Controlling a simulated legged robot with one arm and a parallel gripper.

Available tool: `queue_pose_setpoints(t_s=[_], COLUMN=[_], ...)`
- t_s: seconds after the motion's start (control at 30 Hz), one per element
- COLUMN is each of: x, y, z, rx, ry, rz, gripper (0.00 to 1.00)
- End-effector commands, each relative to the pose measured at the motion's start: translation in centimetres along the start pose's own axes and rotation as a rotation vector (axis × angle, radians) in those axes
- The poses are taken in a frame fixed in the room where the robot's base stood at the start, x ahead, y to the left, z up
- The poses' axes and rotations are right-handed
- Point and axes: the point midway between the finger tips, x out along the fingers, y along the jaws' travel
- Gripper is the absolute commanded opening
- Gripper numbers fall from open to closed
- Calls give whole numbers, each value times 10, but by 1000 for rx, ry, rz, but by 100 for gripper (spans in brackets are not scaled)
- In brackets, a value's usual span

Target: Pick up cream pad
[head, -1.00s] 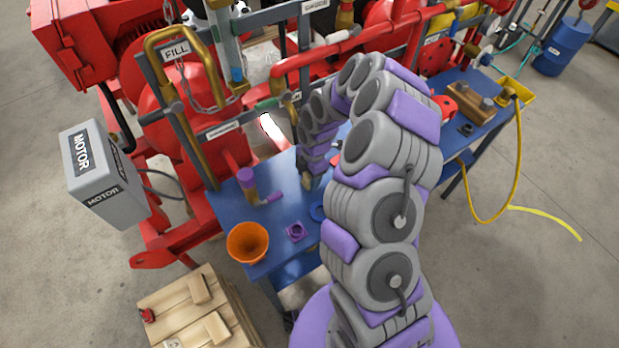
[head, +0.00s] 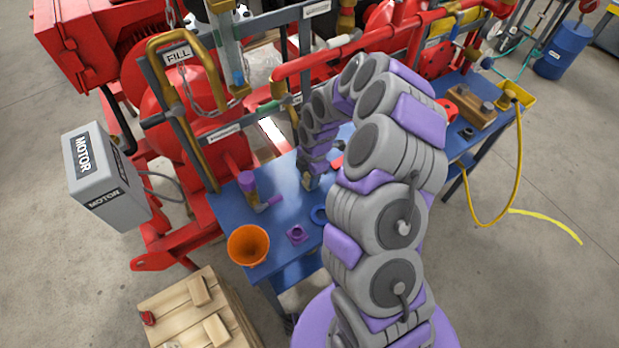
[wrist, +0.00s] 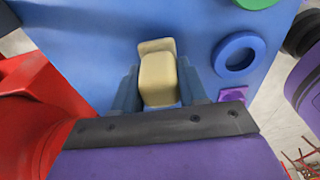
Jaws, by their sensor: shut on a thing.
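The cream pad (wrist: 158,75) shows in the wrist view between the two blue-grey fingers of my gripper (wrist: 160,88). The fingers are shut on its sides. Its far end sticks out past the fingertips over the blue table (wrist: 110,25). I cannot tell whether the pad touches the table. In the head view my gripper (head: 310,182) is low over the blue table (head: 225,207), and the pad is mostly hidden there.
An orange funnel (head: 248,245), a purple square part (head: 297,234), a blue ring (head: 319,214) and a purple-capped brass fitting (head: 249,185) stand on the table near my gripper. Red pipework (head: 335,55) rises behind. A wooden crate (head: 185,310) is at the front left.

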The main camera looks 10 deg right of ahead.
Motion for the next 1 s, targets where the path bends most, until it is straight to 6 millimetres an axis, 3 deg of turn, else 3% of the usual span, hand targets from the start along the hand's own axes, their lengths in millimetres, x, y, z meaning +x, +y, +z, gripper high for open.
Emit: queue_pose_setpoints(t_s=[0.13, 1.0], x=[-25, -26], y=[0, -116], z=[-3, -42], rx=[0, -2], ry=[-1, 0], rz=[6, -2], gripper=[8, 8])
